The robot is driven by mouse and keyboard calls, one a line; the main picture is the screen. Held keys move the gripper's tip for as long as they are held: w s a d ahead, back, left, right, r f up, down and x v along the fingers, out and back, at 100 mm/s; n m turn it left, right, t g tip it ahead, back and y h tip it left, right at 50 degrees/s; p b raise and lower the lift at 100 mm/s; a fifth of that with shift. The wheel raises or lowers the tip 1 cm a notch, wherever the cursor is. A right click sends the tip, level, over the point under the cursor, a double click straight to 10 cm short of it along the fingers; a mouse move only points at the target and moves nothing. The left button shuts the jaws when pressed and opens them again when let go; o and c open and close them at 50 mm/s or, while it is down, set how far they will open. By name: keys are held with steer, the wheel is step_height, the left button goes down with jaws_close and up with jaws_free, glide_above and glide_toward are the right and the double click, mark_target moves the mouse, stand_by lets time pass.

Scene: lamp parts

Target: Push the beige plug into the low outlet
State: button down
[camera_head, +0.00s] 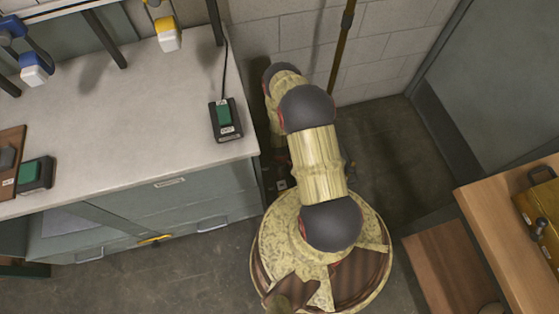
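My arm reaches up from my round base, bends over near the block wall and comes back down beside the end of the worktop. My gripper is mostly hidden behind my own arm links, low in the gap between the cabinet and my arm. Dark parts show in that gap, with a small pale shape (281,184) among them. I cannot tell whether this shape is the outlet, the plug or part of my gripper. I cannot make out the beige plug, and I cannot see whether the gripper's fingers are open or shut.
The pale worktop (120,130) on a grey drawer cabinet stands left of my arm. A black box with a green switch (224,118) sits near its right end, its cable running up. A wooden bench (510,240) is at right. Floor (400,150) is clear toward the back wall.

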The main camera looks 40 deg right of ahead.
steer(key=shift+s+a, duration=0.35)
steer(key=shift+s, duration=0.35)
steer(key=shift+s+a, duration=0.3)
steer(key=shift+s, duration=0.35)
steer(key=c, duration=2.1)
jaws_free()
jaws_close()
steer(key=shift+f+b, duration=1.6)
steer(key=shift+f, duration=0.4)
steer(key=shift+f+b, duration=1.2)
steer(key=shift+f, duration=0.25)
